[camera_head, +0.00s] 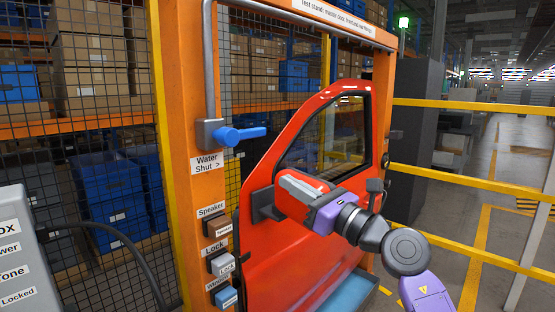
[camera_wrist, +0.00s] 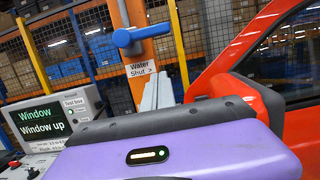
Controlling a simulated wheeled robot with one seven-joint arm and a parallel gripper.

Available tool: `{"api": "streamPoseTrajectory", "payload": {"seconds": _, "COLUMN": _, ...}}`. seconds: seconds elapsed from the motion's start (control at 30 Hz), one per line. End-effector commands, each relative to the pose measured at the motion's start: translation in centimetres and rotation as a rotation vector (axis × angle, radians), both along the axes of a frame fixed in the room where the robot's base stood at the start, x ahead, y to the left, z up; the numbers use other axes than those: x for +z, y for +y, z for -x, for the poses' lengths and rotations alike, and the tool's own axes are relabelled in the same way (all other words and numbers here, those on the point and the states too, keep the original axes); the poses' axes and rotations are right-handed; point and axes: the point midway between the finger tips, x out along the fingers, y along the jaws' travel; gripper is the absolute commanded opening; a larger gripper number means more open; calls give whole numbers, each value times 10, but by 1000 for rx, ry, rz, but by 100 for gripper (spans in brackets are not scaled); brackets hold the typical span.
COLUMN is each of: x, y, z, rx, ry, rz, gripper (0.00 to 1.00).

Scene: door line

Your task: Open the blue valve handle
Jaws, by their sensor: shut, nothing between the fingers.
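The blue valve handle (camera_head: 240,135) sits on a grey valve body (camera_head: 209,133) at the orange post, above a "Water Shut >" label (camera_head: 206,163). Its lever lies roughly level and points right. In the wrist view the blue handle (camera_wrist: 143,36) is beyond and above my fingertips. My gripper (camera_head: 284,180) is shut and empty, in front of the red door, to the right of and below the handle. Its grey fingers (camera_wrist: 158,92) also show in the wrist view, apart from the handle. The lower wrist view is covered by my purple wrist.
The red door (camera_head: 262,235) with its window and dark mirror (camera_head: 265,204) stands close beside my gripper. Speaker, Lock (camera_head: 221,264) and Window switches run down the orange post (camera_head: 181,200). A test box (camera_wrist: 50,120) reads "Window up". Free room lies before the post.

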Motion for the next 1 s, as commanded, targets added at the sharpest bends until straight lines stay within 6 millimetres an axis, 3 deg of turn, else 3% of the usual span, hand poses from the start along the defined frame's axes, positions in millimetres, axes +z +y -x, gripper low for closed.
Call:
{"api": "streamPoseTrajectory", "payload": {"seconds": 0.57, "x": 26, "y": 76, "z": -58, "rx": 3, "ry": 3, "rz": -5, "gripper": 0}}
{"api": "streamPoseTrajectory", "payload": {"seconds": 0.7, "x": 50, "y": 74, "z": -57, "rx": 0, "ry": 0, "rz": -5, "gripper": 0}}
{"api": "streamPoseTrajectory", "payload": {"seconds": 1.0, "x": 64, "y": 73, "z": -57, "rx": 0, "ry": 3, "rz": -5, "gripper": 0}}
